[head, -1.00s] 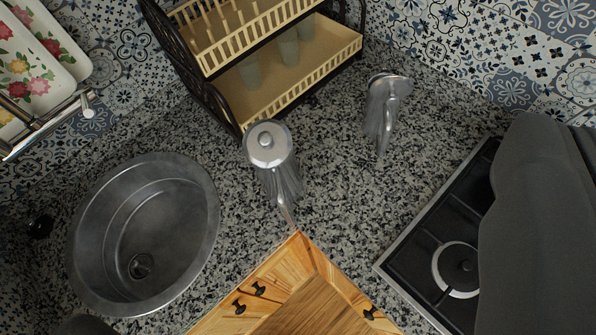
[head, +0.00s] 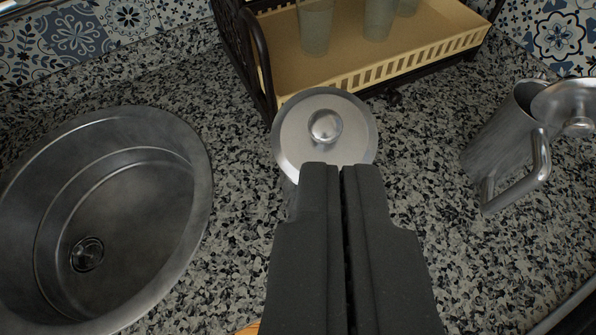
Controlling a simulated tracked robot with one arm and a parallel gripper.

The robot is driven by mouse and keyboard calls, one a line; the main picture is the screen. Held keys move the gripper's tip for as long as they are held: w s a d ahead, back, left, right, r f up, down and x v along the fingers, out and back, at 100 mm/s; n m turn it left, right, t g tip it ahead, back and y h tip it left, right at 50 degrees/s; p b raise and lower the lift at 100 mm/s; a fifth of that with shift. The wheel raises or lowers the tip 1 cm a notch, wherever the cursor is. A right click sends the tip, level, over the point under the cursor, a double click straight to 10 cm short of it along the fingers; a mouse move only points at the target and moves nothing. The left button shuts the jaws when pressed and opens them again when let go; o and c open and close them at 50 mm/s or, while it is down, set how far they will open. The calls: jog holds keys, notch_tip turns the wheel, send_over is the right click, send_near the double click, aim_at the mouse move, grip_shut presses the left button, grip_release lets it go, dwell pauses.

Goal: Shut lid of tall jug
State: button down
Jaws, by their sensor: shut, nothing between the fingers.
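Two metal jugs stand on the speckled counter. The middle jug's round lid (head: 326,130), with a ball knob, lies flat over its top; its body and handle are mostly hidden behind my gripper. The right jug (head: 497,140) has its mouth uncovered, and its lid (head: 562,103) is swung back over the handle side. Which jug is the taller one I cannot tell. My gripper (head: 341,170) is shut and empty. Its tips overlap the near edge of the middle jug's lid in the picture; I cannot tell whether they touch.
A round metal sink (head: 110,215) is set into the counter at the left. A dish rack (head: 360,65) with glasses stands behind the jugs. Bare counter (head: 425,150) lies between the two jugs. Patterned tiles line the walls.

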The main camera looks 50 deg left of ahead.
send_over(331, 123)
jog(key=s+d, duration=0.2)
jog(key=s, duration=0.1)
notch_tip(331, 123, down, 4)
jog(key=r, duration=0.1)
jog(key=f+b, duration=0.1)
jog(key=f, duration=0.2)
jog(key=shift+w+b, duration=0.2)
jog(key=shift+b, duration=0.15)
jog(key=shift+w+a+f, duration=0.2)
jog(key=shift+f, duration=0.35)
jog(key=p, duration=0.5)
jog(key=shift+w+a+r+g+h, duration=0.2)
jog(key=shift+w+r+g+h, duration=0.1)
jog(key=shift+g, duration=0.1)
